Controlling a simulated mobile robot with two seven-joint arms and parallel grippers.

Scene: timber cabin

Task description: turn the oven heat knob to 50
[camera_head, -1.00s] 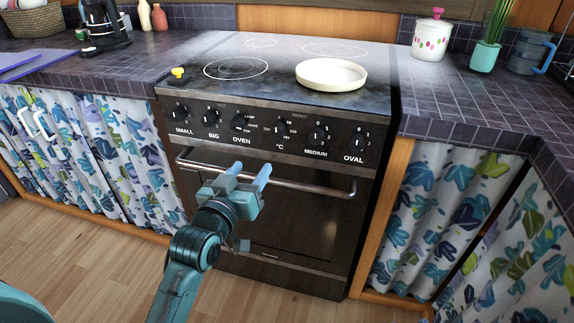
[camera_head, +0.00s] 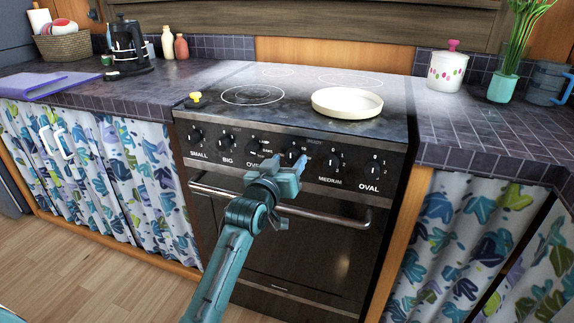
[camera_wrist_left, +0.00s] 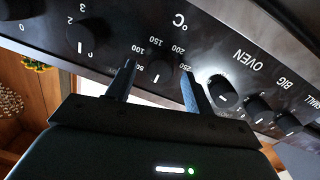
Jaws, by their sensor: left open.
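The oven's °C heat knob (camera_head: 293,153) is on the black control panel, between the OVEN and MEDIUM knobs. In the left wrist view, which is upside down, the heat knob (camera_wrist_left: 161,71) sits between my finger tips, ringed by numbers 50 to 250. Its white mark appears on the side opposite 150, away from the numbers. My left gripper (camera_head: 288,161) is open, with one finger on each side of the knob; it also shows in the wrist view (camera_wrist_left: 158,72). I cannot tell whether the fingers touch the knob. My right gripper is not in view.
The OVEN knob (camera_wrist_left: 222,88) is close beside one finger. The oven door handle (camera_head: 335,209) runs below the panel. A cream pan (camera_head: 347,103) is on the stove top (camera_head: 285,115). Counters with patterned curtains flank the oven.

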